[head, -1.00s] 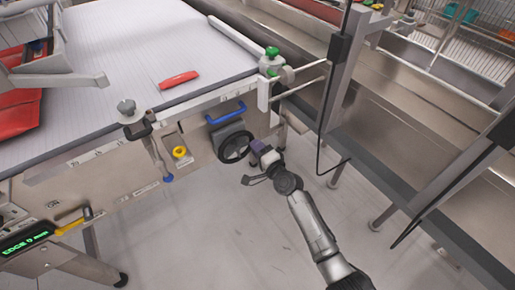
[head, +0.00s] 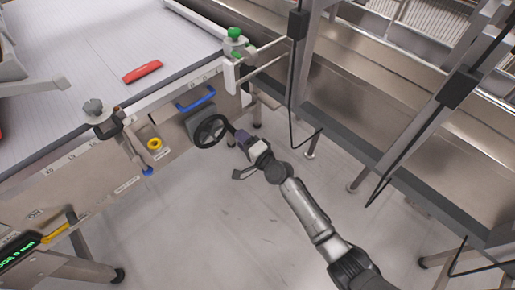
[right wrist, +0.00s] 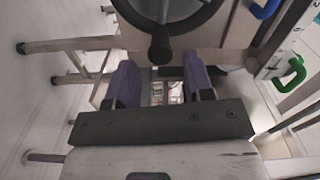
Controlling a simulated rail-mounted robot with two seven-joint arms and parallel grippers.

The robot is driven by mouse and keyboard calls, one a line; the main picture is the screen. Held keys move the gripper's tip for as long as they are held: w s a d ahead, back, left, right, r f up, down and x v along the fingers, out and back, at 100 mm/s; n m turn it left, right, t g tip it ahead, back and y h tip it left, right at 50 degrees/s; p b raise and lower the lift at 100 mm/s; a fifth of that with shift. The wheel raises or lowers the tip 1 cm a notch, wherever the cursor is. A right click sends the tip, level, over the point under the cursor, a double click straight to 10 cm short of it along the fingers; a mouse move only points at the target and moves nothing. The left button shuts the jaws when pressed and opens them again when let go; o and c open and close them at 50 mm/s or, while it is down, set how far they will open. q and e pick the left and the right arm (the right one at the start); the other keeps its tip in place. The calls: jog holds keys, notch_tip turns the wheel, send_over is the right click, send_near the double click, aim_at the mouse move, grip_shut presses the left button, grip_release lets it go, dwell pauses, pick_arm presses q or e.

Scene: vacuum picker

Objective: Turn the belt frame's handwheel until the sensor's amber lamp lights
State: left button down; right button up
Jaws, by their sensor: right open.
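The handwheel (head: 210,131) is a dark ring with a crank handle, mounted on the side of the belt frame (head: 90,185). My right gripper (head: 238,156) is open and empty, just right of and below the wheel in the head view. In the right wrist view its purple-padded fingers (right wrist: 160,82) stand apart. The wheel's dark handle (right wrist: 160,46) lies ahead of the gap between them, and I see no grip on it. I cannot tell which part is the sensor, and I make out no lit amber lamp. My left gripper is out of view.
A green-lettered display (head: 18,254) sits at lower left. A blue handle (head: 195,100) is above the wheel, and a yellow ring (head: 155,144) is left of it. A red packet (head: 142,72) lies on the belt. A metal stand (head: 300,70) with hanging cable is right. Floor below is open.

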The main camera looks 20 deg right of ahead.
pick_arm(q)
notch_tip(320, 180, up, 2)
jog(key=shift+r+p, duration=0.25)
jog(key=shift+p, duration=0.7)
pick_arm(e)
jog(key=v, duration=0.8)
jog(key=shift+s, duration=0.1)
